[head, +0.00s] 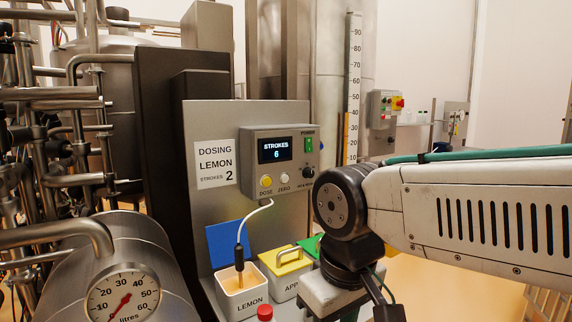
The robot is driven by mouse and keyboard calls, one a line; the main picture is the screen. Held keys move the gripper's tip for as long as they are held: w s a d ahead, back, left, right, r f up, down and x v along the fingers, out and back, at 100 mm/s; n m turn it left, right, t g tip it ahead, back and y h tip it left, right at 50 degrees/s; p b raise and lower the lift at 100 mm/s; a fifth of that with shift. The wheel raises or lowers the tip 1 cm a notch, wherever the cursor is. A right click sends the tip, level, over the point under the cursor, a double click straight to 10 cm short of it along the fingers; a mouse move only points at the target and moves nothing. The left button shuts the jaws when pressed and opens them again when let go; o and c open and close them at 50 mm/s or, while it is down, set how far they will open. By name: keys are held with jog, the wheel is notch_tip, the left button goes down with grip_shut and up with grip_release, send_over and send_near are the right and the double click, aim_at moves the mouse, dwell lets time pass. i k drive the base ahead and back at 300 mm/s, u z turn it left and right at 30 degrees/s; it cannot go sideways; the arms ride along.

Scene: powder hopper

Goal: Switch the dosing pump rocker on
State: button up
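The dosing pump (280,163) is a grey box on a steel panel, with a lit display (276,149) reading STROKES 6. Its green power rocker (309,145) is at the upper right of the box face; which side is pressed is too small to tell. A yellow DOSE button (266,181), a white ZERO button (284,178) and a black knob (308,172) sit below the display. My arm reaches in from the right, its wrist right of and below the pump. My gripper (335,295) is low, partly cut off by the frame; its fingertips are not clearly shown.
A sign (215,165) reads DOSING LEMON STROKES 2. Below are an open LEMON container (241,300) with a tube in it and a yellow-lidded container (286,262). A litres gauge (124,297) and pipes crowd the left. A level scale (353,90) stands right of the pump.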

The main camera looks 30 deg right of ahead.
aim_at(309, 141)
jog(key=z, duration=0.45)
jog(key=k, duration=0.55)
jog(key=z, duration=0.85)
jog(key=i, duration=0.7)
jog(key=u, duration=0.8)
jog(key=i, duration=0.5)
jog(key=u, duration=0.4)
